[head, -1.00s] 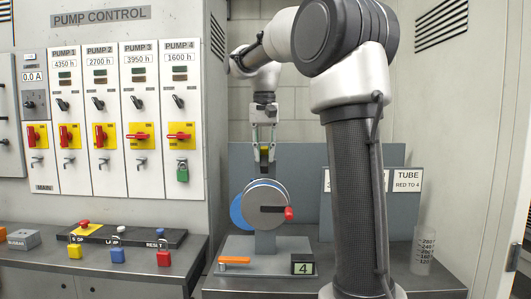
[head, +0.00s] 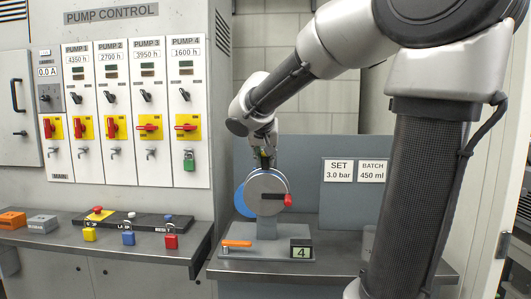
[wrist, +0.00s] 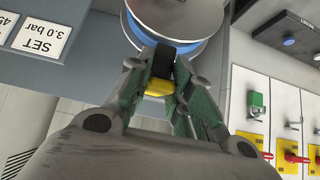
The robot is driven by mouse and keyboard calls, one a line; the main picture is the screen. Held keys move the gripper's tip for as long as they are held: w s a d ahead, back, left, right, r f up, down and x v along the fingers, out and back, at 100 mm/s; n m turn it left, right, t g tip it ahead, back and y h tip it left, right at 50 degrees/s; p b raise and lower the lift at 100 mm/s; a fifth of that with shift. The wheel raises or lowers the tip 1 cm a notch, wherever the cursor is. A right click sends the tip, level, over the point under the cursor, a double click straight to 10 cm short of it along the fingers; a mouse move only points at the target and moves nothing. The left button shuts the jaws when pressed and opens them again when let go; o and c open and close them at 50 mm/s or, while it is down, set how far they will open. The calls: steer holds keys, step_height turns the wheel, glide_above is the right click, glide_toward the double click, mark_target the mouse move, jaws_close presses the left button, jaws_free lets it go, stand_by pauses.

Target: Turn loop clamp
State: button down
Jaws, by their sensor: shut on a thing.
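A pump with a round grey face (head: 267,193), a blue disc (head: 240,199) behind it and a red-knobbed crank (head: 287,200) stands on a grey base. My gripper (head: 264,158) points down at the pump's top edge. In the wrist view my gripper (wrist: 162,78) is shut on a small black and yellow piece (wrist: 159,88), right by the blue-rimmed pump disc (wrist: 178,40). An orange lever (head: 237,243) lies on the left of the base. No part carries a loop clamp label; the held piece may be it, but I cannot tell.
A small display reading 4 (head: 301,252) sits at the base's right. A SET sign (head: 338,170) and BATCH sign (head: 374,170) are on the panel behind. The control cabinet (head: 130,120) and button bench (head: 130,226) stand left. My arm hides much of the right side.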

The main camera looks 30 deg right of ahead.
steer(key=shift+f+t+h, duration=0.3)
steer(key=shift+f+t, duration=0.05)
steer(key=shift+t, duration=0.15)
stand_by(0.3)
steer(key=c, duration=1.3)
jaws_free()
steer(key=v, duration=1.2)
steer(key=shift+s+f, duration=0.1)
steer(key=shift+f, duration=0.1)
